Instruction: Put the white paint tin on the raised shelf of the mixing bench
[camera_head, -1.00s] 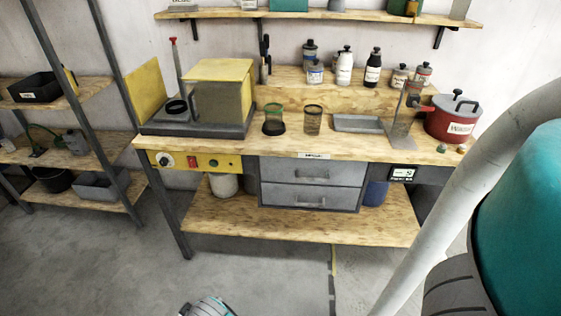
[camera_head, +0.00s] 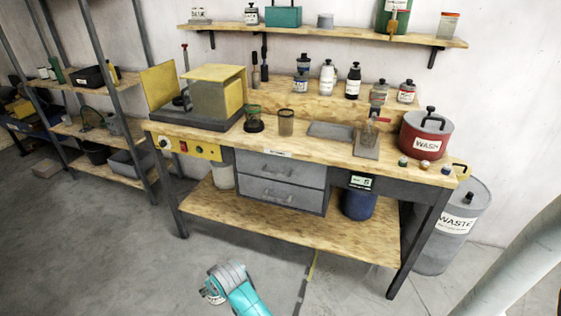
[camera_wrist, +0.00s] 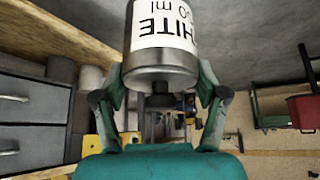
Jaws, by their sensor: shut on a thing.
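The white paint tin (camera_wrist: 162,40) shows in the wrist view, with a white label reading "WHITE" upside down in that picture. My gripper (camera_wrist: 161,84) is shut on it, a finger on each side. In the head view my gripper (camera_head: 213,289) is low at the bottom, in front of the mixing bench (camera_head: 330,151) and apart from it. The tin is hard to make out there. The bench's raised shelf (camera_head: 272,92) runs along the back of the worktop and carries several bottles, mostly in its middle and right. Its left part is partly hidden behind the yellow box.
A yellow box (camera_head: 215,92), mesh cups (camera_head: 286,122), a grey tray (camera_head: 330,131) and a red WASH pot (camera_head: 425,135) stand on the worktop. A wall shelf (camera_head: 330,34) hangs above. A WASTE drum (camera_head: 450,235) stands at right. Floor before the bench is clear.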

